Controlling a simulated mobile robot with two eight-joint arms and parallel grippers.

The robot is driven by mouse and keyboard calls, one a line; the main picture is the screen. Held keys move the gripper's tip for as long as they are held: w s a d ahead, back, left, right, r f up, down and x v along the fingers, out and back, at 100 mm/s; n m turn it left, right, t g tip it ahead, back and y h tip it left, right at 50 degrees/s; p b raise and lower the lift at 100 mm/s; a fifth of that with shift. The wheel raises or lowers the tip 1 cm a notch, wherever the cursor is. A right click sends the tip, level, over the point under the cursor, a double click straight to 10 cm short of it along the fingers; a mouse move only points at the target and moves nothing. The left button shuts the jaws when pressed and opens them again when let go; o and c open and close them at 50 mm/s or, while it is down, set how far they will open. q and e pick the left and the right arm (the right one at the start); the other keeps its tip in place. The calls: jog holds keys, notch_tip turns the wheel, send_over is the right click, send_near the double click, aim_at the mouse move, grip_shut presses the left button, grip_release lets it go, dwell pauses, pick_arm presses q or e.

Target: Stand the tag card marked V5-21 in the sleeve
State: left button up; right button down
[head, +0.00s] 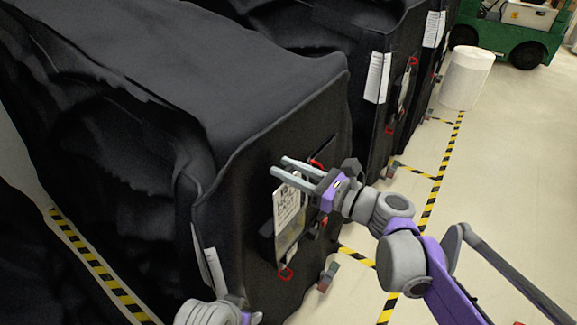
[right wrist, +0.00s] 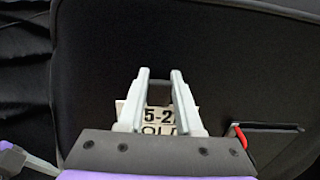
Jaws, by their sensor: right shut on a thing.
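The tag card (head: 287,205) is white with black print and a code block. It is upright by the front face of the near black-covered cart. My right gripper (head: 277,168) is shut on the card at its upper part, fingers pointing left. In the right wrist view, the card (right wrist: 160,115) shows "5-2" between the fingers (right wrist: 160,75); the rest of its mark is hidden. A sleeve (head: 287,247) is on the cart face, just below the card, with a red loop under it. Whether the card's lower edge is inside it, I cannot tell.
The near cart's black cover (head: 240,80) fills the left. More covered carts (head: 385,50) stand behind, with white papers on them. A white cylinder (head: 466,78) and a green vehicle (head: 510,35) are at the back right. The floor right of the striped tape is clear.

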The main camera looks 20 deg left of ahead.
aim_at(289, 196)
jog(key=shift+f+b, duration=1.8)
jog(key=shift+f, duration=1.3)
jog(key=shift+f+b, duration=0.75)
jog(key=shift+f, duration=0.1)
jog(key=c, duration=0.5)
grip_release()
jog(key=v, duration=1)
jog(key=shift+d, duration=0.4)
jog(key=shift+s, duration=0.2)
